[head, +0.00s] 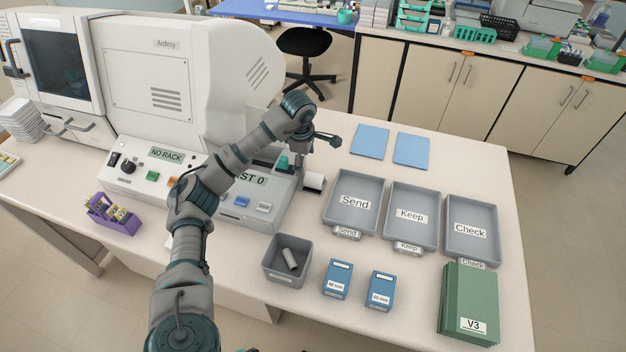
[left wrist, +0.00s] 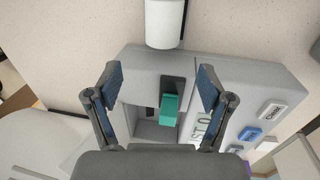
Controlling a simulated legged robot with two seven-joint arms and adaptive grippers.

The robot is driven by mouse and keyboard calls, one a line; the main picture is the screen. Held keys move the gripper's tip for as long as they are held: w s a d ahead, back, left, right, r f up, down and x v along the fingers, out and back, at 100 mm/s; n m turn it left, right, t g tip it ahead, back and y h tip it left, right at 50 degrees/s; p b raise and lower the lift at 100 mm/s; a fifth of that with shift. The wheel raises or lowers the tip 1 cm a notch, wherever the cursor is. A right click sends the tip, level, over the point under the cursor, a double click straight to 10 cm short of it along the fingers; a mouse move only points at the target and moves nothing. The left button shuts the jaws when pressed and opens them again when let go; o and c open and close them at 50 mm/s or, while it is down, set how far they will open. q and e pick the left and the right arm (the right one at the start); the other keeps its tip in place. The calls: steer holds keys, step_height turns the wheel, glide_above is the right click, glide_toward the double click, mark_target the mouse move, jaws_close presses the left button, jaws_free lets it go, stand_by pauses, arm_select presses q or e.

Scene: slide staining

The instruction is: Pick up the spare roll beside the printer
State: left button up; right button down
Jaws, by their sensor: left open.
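A white roll (head: 314,182) lies on the table at the right side of the grey printer unit (head: 262,217). It also shows in the left wrist view as a white cylinder (left wrist: 164,22), cut off at the top edge. My left gripper (head: 308,146) is above the printer unit, apart from the roll. In the left wrist view its two fingers (left wrist: 160,82) are spread, with nothing between them but the view of the printer unit below and its green tab (left wrist: 170,108). My right gripper is not in view.
A grey bin (head: 272,272) holds another pale roll (head: 290,259). Grey trays marked Send (head: 329,222), Keep (head: 396,236) and Check (head: 455,250) stand to the right. Two blue boxes (head: 338,279) stand in front. Blue sheets (head: 370,141) lie behind the trays. A large white machine (head: 180,70) stands at the left.

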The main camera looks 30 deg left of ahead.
mark_target(307, 175)
arm_select(q)
steer(key=f, duration=0.3)
steer(key=shift+w+d+f, duration=0.1)
steer(key=shift+w+d, duration=0.2)
steer(key=shift+d, duration=0.1)
steer(key=f, duration=0.3)
steer(key=a+f, duration=0.1)
steer(key=f, duration=0.1)
steer(key=shift+w+f, duration=0.3)
steer(key=shift+d, duration=0.1)
steer(key=shift+d+r, duration=0.15)
steer(key=shift+d, duration=0.05)
steer(key=c, duration=1.3)
steer(key=shift+a, duration=0.1)
